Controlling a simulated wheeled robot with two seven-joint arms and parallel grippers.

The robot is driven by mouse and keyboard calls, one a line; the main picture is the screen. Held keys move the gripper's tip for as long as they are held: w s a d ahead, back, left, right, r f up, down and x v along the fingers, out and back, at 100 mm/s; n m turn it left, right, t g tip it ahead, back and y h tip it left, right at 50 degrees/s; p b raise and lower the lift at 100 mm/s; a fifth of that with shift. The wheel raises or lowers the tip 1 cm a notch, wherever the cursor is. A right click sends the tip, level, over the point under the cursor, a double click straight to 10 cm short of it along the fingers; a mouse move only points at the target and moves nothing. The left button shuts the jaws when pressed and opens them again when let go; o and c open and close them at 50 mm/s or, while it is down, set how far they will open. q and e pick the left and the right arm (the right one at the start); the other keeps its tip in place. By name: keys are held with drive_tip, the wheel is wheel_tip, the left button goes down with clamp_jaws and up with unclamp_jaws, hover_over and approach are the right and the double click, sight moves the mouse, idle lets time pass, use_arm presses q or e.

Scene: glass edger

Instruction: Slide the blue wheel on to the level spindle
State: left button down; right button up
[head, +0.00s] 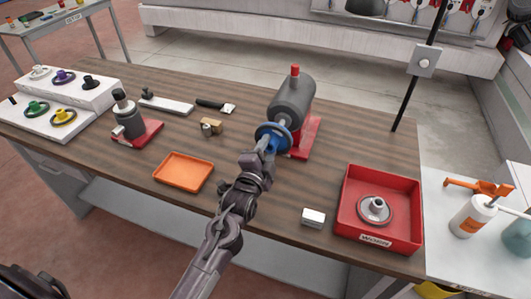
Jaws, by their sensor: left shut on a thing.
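The blue wheel (263,131) is in the middle of the head view, at the front end of the grey motor (292,96). My left gripper (267,148) is shut on the wheel from the near side; its fingers cover part of the wheel's face. The level spindle (285,119) shows as a short pale piece between the wheel and the motor body. The wheel is lined up with it, but I cannot tell whether the wheel is around the spindle or just in front of its tip. My right gripper is not in view.
The motor stands on a red base (308,138). An orange tray (183,172) lies left, a white block (313,217) and a red bin (348,209) right. A dark upright tool (122,104) and a white stepped rack (88,93) with coloured wheels stand left.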

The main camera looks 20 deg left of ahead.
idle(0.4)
use_arm(q)
drive_tip(key=shift+r, duration=0.1)
drive_tip(key=shift+p, duration=0.45)
idle(0.7)
idle(0.4)
drive_tip(key=shift+w+b, duration=0.3)
drive_tip(key=shift+w, duration=1.2)
drive_tip(key=shift+w+d+b, duration=0.1)
drive_tip(key=shift+w+b, duration=0.85)
drive_tip(key=shift+w, duration=1.3)
drive_tip(key=c, duration=0.8)
unclamp_jaws()
drive_tip(key=shift+c, duration=0.2)
drive_tip(key=shift+s+f, duration=0.2)
drive_tip(key=shift+s, duration=0.1)
drive_tip(key=s+b, duration=0.2)
drive_tip(key=s, duration=0.5)
drive_tip(key=shift+s+r, duration=0.15)
